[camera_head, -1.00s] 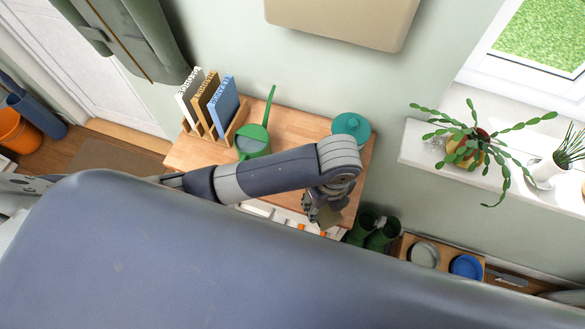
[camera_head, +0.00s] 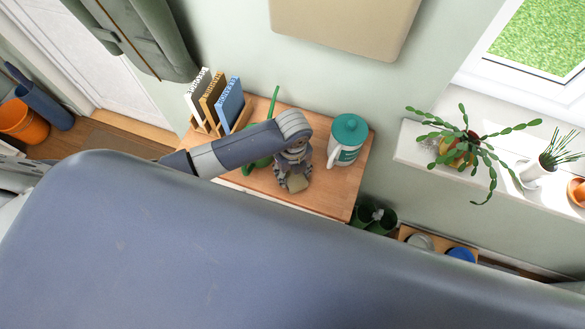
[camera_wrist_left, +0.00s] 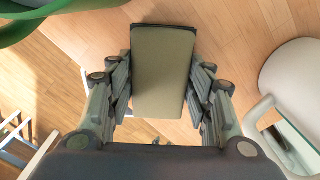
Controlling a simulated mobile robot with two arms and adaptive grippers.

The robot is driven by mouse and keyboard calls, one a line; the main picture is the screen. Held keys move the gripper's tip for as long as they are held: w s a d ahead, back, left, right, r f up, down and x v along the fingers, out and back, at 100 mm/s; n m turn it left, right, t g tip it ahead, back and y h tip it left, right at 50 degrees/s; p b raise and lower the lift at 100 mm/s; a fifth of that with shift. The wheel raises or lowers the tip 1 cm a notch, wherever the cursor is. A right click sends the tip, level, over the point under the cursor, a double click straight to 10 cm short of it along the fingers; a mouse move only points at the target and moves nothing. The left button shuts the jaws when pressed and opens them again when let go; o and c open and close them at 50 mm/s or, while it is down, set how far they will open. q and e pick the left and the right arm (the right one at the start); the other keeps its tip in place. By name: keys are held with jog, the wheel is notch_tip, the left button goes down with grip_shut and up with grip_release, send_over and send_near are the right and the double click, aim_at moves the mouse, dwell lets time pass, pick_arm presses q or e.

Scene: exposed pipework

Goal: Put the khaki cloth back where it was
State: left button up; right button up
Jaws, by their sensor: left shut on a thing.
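The khaki cloth (camera_wrist_left: 162,75) is a flat, folded rectangle with a dark edge, held between the fingers of my left gripper (camera_wrist_left: 160,95) in the left wrist view. In the head view the left gripper (camera_head: 292,180) points down over the wooden tabletop (camera_head: 325,193), with the khaki cloth (camera_head: 298,184) at its tips. I cannot tell whether the cloth touches the wood. My right gripper is not in view.
A green watering can (camera_head: 258,160) stands left of the gripper, partly hidden by my arm. A white jug with a teal lid (camera_head: 349,130) stands to the right. Books in a wooden rack (camera_head: 216,104) are at the back left. Bare wood lies between gripper and jug.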

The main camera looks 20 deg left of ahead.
pick_arm(q)
jog(key=o, duration=0.9)
jog(key=shift+o, duration=0.2)
notch_tip(320, 180, up, 12)
jog(key=b, duration=0.3)
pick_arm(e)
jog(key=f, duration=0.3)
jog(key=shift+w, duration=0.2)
